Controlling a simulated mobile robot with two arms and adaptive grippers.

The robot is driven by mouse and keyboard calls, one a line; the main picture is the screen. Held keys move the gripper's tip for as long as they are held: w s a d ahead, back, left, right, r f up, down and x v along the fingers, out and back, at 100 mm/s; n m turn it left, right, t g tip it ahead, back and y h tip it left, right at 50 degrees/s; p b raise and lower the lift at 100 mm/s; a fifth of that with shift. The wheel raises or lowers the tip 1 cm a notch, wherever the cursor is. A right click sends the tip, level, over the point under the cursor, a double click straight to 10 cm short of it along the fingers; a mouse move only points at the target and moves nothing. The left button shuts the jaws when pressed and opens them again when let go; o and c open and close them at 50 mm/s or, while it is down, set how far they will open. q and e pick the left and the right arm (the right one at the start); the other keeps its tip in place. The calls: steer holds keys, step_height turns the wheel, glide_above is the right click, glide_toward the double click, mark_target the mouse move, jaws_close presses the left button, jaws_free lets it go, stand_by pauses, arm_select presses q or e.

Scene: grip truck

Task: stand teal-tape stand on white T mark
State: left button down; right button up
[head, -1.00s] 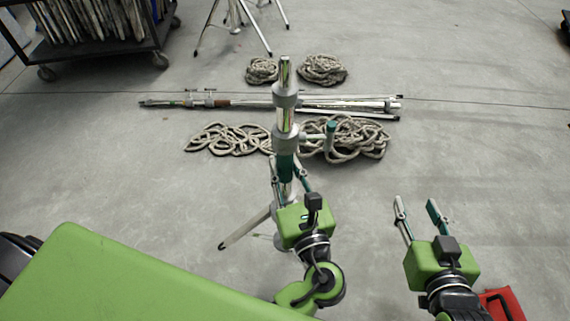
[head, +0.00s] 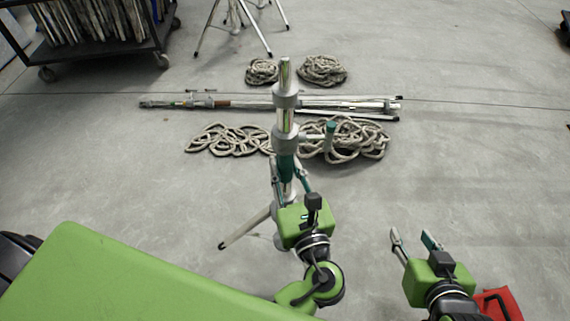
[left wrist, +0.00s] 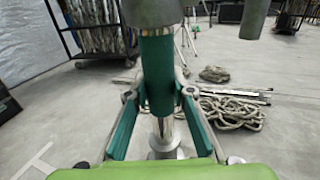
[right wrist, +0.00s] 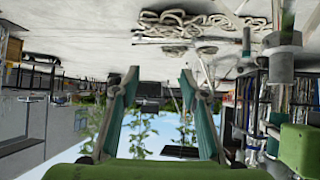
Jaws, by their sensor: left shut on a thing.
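The teal-tape stand (head: 285,118) is a grey metal stand, close to upright, with a teal band on its column and legs spread low down. My left gripper (head: 287,166) is shut around the column at the teal band. The left wrist view shows the teal band (left wrist: 157,75) between both fingers. A white T mark (left wrist: 36,160) shows on the floor at lower left there, apart from the stand. I do not see the mark in the head view. My right gripper (head: 411,236) is open and empty, to the right of the stand.
Coiled ropes (head: 228,140) and folded stands (head: 245,103) lie on the floor beyond the held stand. A dark cart (head: 105,48) stands at the back left, a tripod (head: 235,22) at the back. A red object (head: 498,304) is at lower right. The right floor is mostly clear.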

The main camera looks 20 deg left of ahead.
steer(key=s+d+f+g+h+p, duration=0.1)
steer(key=s+d+f+g+p, duration=0.1)
steer(key=s, duration=0.4)
steer(key=s+d+f+g+p, duration=0.2)
steer(key=s+f+g, duration=0.1)
steer(key=s+g, duration=0.2)
steer(key=shift+s+d+f+h, duration=0.15)
steer(key=shift+s+h, duration=0.25)
steer(key=shift+s, duration=0.85)
stand_by(0.3)
stand_by(1.2)
